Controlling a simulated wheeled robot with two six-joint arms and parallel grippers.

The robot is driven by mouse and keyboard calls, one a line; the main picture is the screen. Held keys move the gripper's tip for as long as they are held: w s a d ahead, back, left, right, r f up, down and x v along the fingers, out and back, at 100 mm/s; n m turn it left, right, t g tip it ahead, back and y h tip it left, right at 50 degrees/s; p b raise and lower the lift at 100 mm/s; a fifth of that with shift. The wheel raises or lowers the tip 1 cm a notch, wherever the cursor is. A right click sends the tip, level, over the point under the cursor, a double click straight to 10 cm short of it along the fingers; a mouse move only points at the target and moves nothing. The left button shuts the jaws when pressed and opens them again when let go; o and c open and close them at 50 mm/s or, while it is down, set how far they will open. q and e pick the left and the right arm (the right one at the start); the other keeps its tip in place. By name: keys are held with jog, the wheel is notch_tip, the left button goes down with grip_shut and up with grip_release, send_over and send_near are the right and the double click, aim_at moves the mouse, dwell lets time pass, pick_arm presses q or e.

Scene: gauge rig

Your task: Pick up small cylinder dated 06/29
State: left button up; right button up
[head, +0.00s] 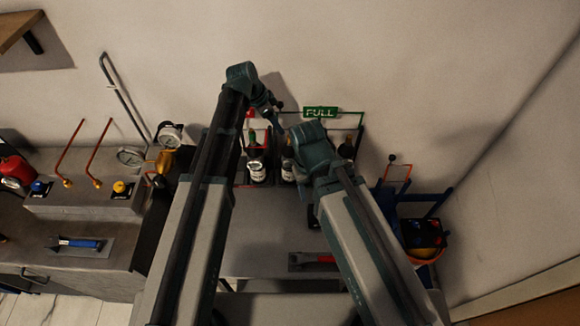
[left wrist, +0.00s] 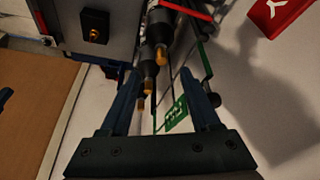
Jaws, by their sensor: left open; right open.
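Small dark cylinders with white labels stand in a rack against the wall: a left one (head: 257,170), a middle one (head: 288,171) partly behind my right arm, and a right one (head: 347,150). The dates are too small to read. My left gripper (head: 277,112) is above the rack, near the wall. In the left wrist view my left gripper (left wrist: 160,73) is open and empty, with brass-tipped cylinders (left wrist: 160,55) beyond its fingers. My right gripper is hidden behind its own arm in the head view.
A green FULL sign (head: 320,112) is on the rack frame; it also shows in the left wrist view (left wrist: 174,114). Gauges (head: 170,135) and copper pipes (head: 98,150) stand at left. An orange-rimmed basket (head: 425,258) is at right. A red-handled tool (head: 318,259) lies in front.

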aim_at(289, 136)
pick_arm(q)
jog(key=b+x, duration=0.4)
jog(key=x, duration=0.1)
jog(key=shift+w+d+f, duration=0.1)
jog(key=shift+d+f, duration=0.05)
jog(key=shift+f, duration=0.15)
jog(key=b+x, duration=0.4)
jog(key=x, duration=0.1)
jog(key=shift+w+d+b, duration=0.25)
jog(key=shift+d+b, duration=0.05)
jog(key=shift+b, duration=0.05)
jog(key=shift+r, duration=0.1)
grip_shut()
dwell(0.8)
